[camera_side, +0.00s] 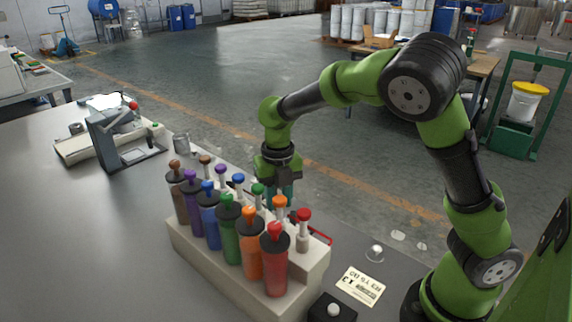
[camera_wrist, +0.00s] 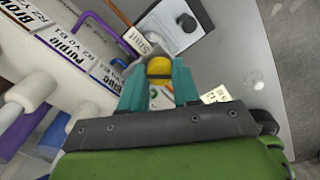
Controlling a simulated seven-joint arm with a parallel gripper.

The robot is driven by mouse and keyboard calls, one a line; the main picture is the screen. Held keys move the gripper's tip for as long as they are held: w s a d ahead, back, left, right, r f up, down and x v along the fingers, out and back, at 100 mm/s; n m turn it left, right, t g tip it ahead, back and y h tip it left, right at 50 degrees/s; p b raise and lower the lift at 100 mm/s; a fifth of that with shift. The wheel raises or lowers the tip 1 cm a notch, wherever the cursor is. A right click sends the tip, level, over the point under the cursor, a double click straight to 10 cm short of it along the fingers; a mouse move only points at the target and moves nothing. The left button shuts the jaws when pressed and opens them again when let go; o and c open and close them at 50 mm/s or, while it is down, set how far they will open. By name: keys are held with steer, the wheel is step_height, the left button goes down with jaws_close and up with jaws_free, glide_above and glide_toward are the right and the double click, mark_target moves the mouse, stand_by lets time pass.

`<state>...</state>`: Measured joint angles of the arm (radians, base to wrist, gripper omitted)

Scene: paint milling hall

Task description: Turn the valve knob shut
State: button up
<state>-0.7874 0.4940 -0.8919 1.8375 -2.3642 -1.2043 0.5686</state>
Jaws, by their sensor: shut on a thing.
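My gripper (camera_wrist: 160,78) shows in the wrist view with two teal fingers on either side of a yellow knob (camera_wrist: 159,67), shut on it. A white tag reading "Shut" (camera_wrist: 148,42) lies just beyond the knob. In the side view my gripper (camera_side: 281,192) points down behind the bottle rack (camera_side: 205,262). Its fingertips and the knob are hidden there by the bottles and pumps. How far the knob is turned cannot be told.
Coloured pump bottles (camera_side: 230,228) fill the rack close to my gripper. Colour-name labels (camera_wrist: 70,45) and a purple tube (camera_wrist: 97,22) are at left in the wrist view. A black box (camera_side: 332,308) and a card (camera_side: 361,286) lie right of the rack.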

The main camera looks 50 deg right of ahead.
steer(key=m, duration=0.4)
steer(key=shift+m, duration=0.3)
steer(key=m, duration=0.4)
steer(key=shift+r+m, duration=0.1)
steer(key=shift+m, duration=0.2)
steer(key=o, duration=1.1)
steer(key=shift+c, duration=0.2)
step_height(320, 180, up, 17)
